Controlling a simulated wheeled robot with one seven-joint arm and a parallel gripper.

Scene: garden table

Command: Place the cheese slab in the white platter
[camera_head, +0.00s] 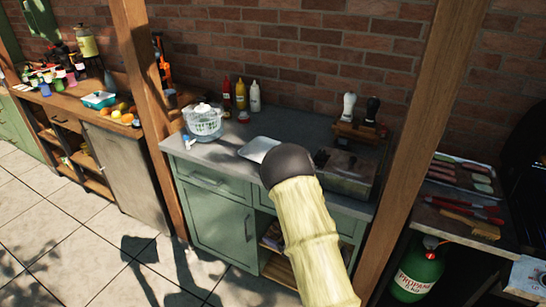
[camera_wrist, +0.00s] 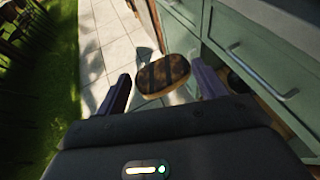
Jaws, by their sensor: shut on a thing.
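In the wrist view my gripper (camera_wrist: 161,80) is shut on a rounded brown slab with dark bands across it, which I take to be the cheese slab (camera_wrist: 163,73). It sits between the two fingertips, above the paving and beside the green cabinet front. In the head view the white platter (camera_head: 258,149) lies flat on the grey counter, close to the left of my arm's dark joint. It looks empty, though its right end is near or behind the arm. My gripper and the slab are hidden behind my arm in the head view.
Wooden posts (camera_head: 148,105) flank the counter. Green drawers with handles (camera_wrist: 265,72) lie close to the gripper's right.

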